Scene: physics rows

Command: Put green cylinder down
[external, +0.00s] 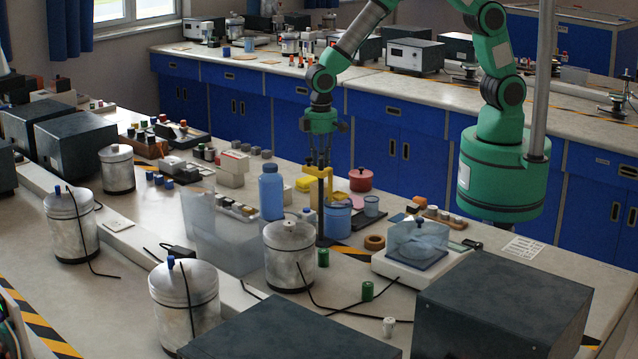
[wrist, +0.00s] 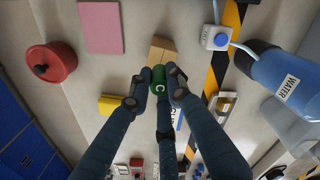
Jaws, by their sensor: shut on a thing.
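The green cylinder (wrist: 158,76), marked with a white C, is between the fingertips of my gripper (wrist: 158,84) in the wrist view. The fingers are shut on it, and a tan block (wrist: 163,46) shows just beyond it. I cannot tell the cylinder's height above the table. The held cylinder is not clearly visible there.
A blue water bottle (wrist: 280,76), a red pot (wrist: 51,63), a pink sheet (wrist: 100,27) and a yellow block (wrist: 109,104) lie around my gripper. Metal canisters (external: 290,257) and a scale (external: 420,262) stand nearer the external camera. Other green cylinders (external: 367,290) stand there too.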

